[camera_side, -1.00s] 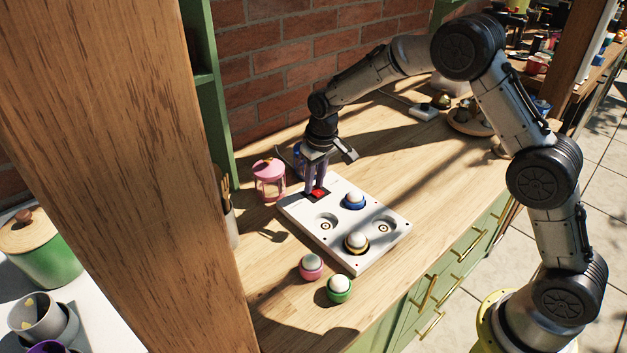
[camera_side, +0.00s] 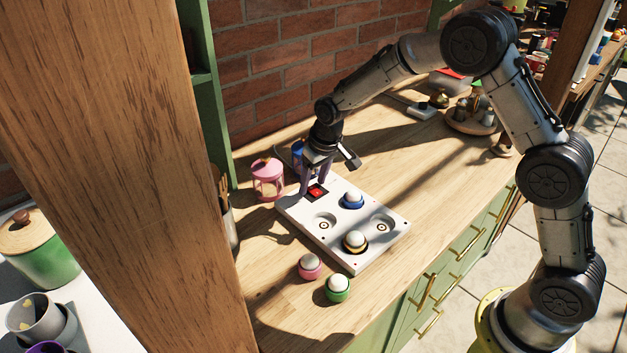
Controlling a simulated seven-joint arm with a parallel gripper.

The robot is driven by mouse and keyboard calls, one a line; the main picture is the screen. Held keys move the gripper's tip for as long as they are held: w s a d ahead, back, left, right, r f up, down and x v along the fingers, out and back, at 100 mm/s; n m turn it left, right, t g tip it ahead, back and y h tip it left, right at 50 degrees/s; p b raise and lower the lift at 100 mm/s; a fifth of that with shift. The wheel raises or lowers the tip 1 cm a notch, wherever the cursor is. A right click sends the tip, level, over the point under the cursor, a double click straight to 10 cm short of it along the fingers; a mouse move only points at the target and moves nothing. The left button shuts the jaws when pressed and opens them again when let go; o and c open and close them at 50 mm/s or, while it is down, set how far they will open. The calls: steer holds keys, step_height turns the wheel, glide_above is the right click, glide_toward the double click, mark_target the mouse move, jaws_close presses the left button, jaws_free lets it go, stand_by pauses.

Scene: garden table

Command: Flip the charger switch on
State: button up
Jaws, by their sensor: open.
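The charger (camera_side: 375,211) is a white flat board on the wooden counter. Its red switch (camera_side: 317,191) sits in a dark recess near the board's back left corner. I cannot tell from here which way the switch is tipped. My gripper (camera_side: 315,187) is open, pointing down over that corner, with its fingers spread around the switch area. Whether a finger touches the switch is not clear. A blue-ringed ball (camera_side: 353,199) and a yellow-ringed ball (camera_side: 355,241) sit in two of the charger's sockets. Two other sockets are empty.
A pink lantern (camera_side: 267,177) stands close left of the charger, with a blue object (camera_side: 297,151) behind my gripper. A pink ball (camera_side: 309,266) and a green ball (camera_side: 338,288) lie in front. The counter right of the charger is clear.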

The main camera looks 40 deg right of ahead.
steer(key=shift+r, duration=0.1)
steer(key=v, duration=1.3)
steer(key=shift+r, duration=0.3)
steer(key=shift+s, duration=0.1)
steer(key=s+d+r+t, duration=0.3)
steer(key=s+r, duration=1)
steer(key=s, duration=0.2)
steer(key=s+f, duration=0.4)
steer(key=s, duration=0.4)
steer(key=s+f, duration=0.4)
steer(key=s, duration=0.5)
steer(key=shift+d+f, duration=0.25)
